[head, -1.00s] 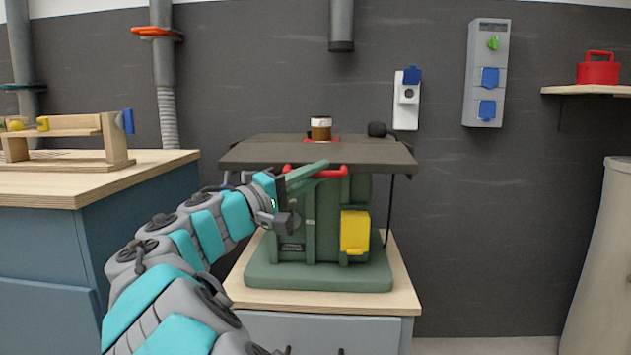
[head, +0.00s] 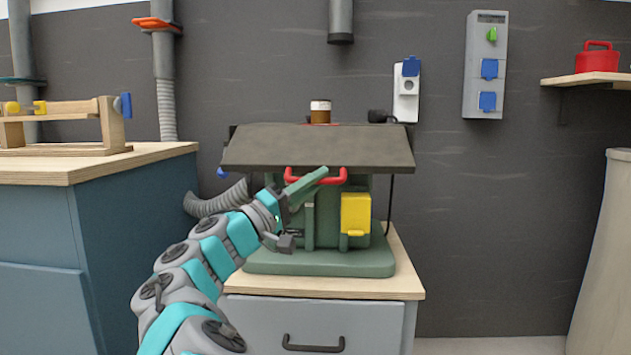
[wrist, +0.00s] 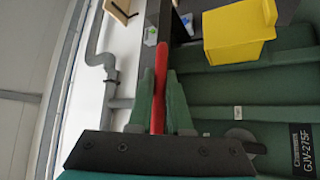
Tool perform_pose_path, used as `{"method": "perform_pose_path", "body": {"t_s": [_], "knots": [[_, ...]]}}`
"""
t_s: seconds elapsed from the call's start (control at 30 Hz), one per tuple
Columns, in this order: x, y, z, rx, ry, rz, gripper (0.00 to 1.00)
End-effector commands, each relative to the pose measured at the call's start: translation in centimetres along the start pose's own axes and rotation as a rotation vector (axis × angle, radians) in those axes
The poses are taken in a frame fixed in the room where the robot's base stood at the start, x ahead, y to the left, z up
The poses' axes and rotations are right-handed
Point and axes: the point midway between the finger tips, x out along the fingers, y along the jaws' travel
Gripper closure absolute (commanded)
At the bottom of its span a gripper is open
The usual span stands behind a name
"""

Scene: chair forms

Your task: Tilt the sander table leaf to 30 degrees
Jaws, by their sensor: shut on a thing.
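The sander (head: 320,262) is a green machine on a wood-topped cabinet. Its dark grey table leaf (head: 318,148) slopes down toward me, with its upper face showing. I cannot read an exact angle. A red bar handle (head: 340,177) sits under the leaf's front edge. My gripper (head: 308,181), with green fingers, is shut on the left part of this handle. In the wrist view the red handle (wrist: 160,85) runs between the two fingers. A yellow box (head: 355,213) is on the sander's front, right of my gripper.
A workbench (head: 120,165) with a wooden jig (head: 65,125) stands at the left. A grey hose (head: 215,203) runs behind my arm. A drawer (head: 310,325) is below the sander. A wall socket (head: 405,100) and a shelf (head: 590,79) are at the right.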

Motion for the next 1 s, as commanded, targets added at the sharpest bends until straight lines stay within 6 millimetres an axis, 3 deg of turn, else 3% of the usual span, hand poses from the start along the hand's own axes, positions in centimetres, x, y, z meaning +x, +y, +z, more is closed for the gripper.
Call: {"method": "perform_pose_path", "body": {"t_s": [0.27,0.3,0.57,0.83,1.0], "knots": [[0.0,-0.1,0.0,-0.001,0.001,-0.001,1.0],[0.0,-0.1,0.0,-0.001,0.001,-0.001,0.8],[0.0,0.0,0.0,-0.001,0.001,-0.001,0.53],[-0.2,0.0,-0.1,-0.001,0.002,-0.001,0.53],[-2.1,0.1,-0.2,0.0,0.006,0.0,0.53]]}}
